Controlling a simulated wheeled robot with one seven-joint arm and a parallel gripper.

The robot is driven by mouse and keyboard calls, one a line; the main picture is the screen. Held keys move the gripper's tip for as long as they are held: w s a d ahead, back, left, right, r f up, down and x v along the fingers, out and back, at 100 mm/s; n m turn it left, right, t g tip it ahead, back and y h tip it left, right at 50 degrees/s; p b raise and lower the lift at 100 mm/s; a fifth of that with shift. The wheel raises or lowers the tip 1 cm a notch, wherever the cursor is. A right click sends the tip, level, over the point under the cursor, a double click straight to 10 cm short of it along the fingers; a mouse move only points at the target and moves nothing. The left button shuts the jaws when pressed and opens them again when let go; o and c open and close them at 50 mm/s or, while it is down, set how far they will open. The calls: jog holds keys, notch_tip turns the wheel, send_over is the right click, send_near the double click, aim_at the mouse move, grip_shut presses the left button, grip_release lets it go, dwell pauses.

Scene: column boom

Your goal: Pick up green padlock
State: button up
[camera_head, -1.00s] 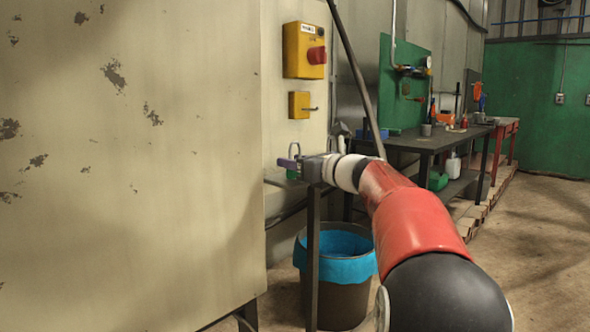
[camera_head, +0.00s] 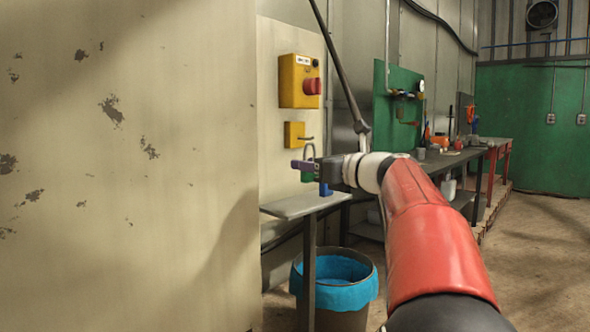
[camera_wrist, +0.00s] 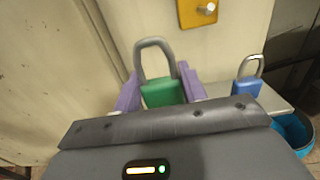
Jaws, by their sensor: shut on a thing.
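The green padlock (camera_wrist: 163,93) has a grey shackle pointing up and sits between the two purple fingers of my gripper (camera_wrist: 160,90) in the wrist view. My gripper is shut on it. In the head view the padlock (camera_head: 307,176) shows small at the tip of my gripper (camera_head: 303,165), above the grey shelf and in front of the wall panel. Its lower part is partly hidden by my gripper in the wrist view.
A blue padlock (camera_wrist: 246,87) stands on the small grey shelf (camera_head: 290,207), right of my gripper. A bin with a blue liner (camera_head: 340,290) stands below. A workbench (camera_head: 455,157) is behind.

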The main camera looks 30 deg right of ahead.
jog(key=r+p+v, duration=0.2)
jog(key=v, duration=1.2)
jog(key=shift+r, duration=0.1)
